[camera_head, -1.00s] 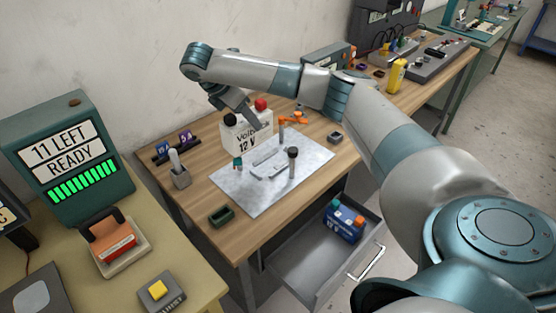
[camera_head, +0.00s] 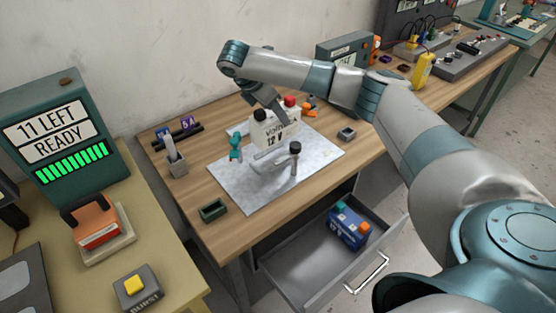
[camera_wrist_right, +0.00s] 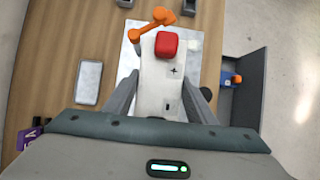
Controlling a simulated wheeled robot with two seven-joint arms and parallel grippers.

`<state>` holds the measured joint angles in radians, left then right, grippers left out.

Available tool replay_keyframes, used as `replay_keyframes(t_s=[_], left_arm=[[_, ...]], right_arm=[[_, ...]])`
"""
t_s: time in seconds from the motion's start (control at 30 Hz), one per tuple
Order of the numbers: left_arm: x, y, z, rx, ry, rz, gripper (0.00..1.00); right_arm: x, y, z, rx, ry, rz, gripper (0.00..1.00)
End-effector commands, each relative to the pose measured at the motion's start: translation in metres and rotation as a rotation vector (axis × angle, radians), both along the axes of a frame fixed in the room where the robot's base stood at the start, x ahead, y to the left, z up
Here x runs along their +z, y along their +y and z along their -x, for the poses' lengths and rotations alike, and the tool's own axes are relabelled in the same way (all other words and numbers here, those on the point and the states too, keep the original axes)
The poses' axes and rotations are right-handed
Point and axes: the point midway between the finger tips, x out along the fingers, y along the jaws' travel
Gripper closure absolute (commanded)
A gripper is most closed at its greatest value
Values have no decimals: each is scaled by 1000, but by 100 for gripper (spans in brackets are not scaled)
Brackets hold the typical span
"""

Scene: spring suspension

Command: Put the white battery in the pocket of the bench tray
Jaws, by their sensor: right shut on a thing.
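The white battery (camera_head: 268,133), marked 12 V with a black and a red terminal, is upright over the back part of a grey metal sheet. My right gripper (camera_head: 273,112) is shut on it from above; in the right wrist view the fingers flank the white body (camera_wrist_right: 157,85). Whether its base touches the sheet is hard to tell. A flat light-grey tray (camera_wrist_right: 89,83), perhaps the bench tray, lies apart to its left in the right wrist view. In the head view it is mostly hidden behind the battery. My left gripper is not in view.
The metal sheet (camera_head: 318,152) bears a bracket and a dark-topped post (camera_head: 295,152). An orange clamp (camera_wrist_right: 150,25) and a teal clamp (camera_head: 236,148) stand near the battery. A pen cup (camera_head: 176,162) and green box (camera_head: 213,209) are left. An open drawer (camera_head: 290,270) holds a blue battery (camera_head: 347,228).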

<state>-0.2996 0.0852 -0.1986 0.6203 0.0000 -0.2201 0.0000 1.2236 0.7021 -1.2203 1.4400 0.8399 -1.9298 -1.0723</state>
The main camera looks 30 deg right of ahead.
Motion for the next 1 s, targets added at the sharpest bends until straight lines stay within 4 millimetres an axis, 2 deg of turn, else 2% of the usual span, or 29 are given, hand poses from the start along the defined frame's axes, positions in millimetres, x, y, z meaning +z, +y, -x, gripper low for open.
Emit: replay_keyframes(t_s=[0.03,0.47,0.67,1.0], left_arm=[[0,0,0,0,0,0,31],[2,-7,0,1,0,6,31],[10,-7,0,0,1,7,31],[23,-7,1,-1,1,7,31]], right_arm=[[4,-1,-2,-2,-8,1,100],[2,-1,-1,-2,-6,2,100],[-14,-1,-1,-3,-4,2,100],[-52,-1,-1,-2,-6,2,100]])
